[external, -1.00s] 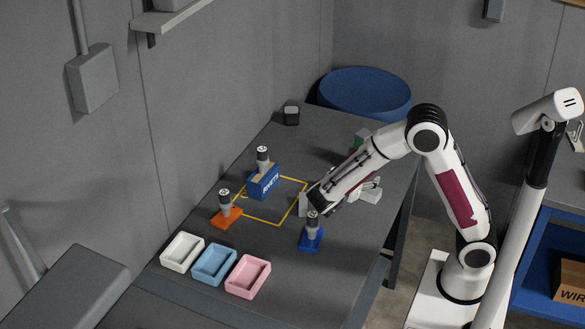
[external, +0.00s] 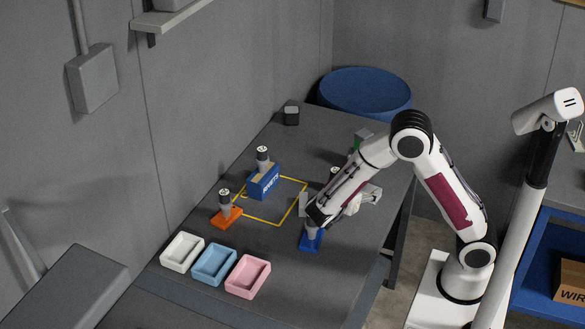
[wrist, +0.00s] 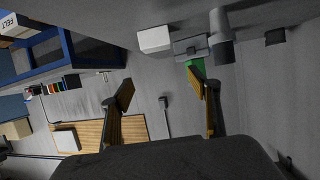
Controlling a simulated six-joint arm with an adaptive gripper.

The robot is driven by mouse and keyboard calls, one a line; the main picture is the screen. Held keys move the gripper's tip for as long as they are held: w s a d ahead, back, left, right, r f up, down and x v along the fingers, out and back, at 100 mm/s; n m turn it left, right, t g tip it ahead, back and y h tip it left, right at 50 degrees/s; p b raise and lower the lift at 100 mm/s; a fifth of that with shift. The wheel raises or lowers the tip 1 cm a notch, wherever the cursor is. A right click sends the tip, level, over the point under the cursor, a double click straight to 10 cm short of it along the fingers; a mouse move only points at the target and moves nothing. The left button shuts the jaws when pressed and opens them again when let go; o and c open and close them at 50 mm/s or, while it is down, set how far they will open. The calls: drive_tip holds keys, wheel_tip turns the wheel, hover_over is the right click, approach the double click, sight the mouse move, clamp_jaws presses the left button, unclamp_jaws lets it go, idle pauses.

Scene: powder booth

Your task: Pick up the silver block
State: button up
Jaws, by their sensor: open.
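A light grey block (external: 303,204) stands upright on the table just left of my gripper; it may be the silver block, but its finish is hard to tell. My gripper (external: 314,218) is low over the table, and in the external view it overlaps the blue-based peg (external: 311,241); whether they touch I cannot tell. In the wrist view my gripper (wrist: 162,90) has its two fingers spread apart, with nothing seen between them. That view also shows a grey piece (wrist: 190,46) beside a white block (wrist: 154,39) and a green block (wrist: 196,65).
An orange-based peg (external: 226,215) and a blue rivets box (external: 264,182) stand by the yellow outline (external: 262,220). White (external: 182,267), blue (external: 197,276) and pink (external: 233,288) trays line the near edge. A blue drum (external: 365,88) is beyond the table.

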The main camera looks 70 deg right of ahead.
sight(370, 192)
wheel_tip(370, 192, down, 4)
drive_tip(key=shift+r, duration=0.15)
drive_tip(key=shift+d, duration=0.55)
drive_tip(key=shift+s, duration=0.1)
drive_tip(key=shift+x, duration=3.2)
drive_tip(key=shift+a, duration=0.1)
drive_tip(key=c, duration=1.4)
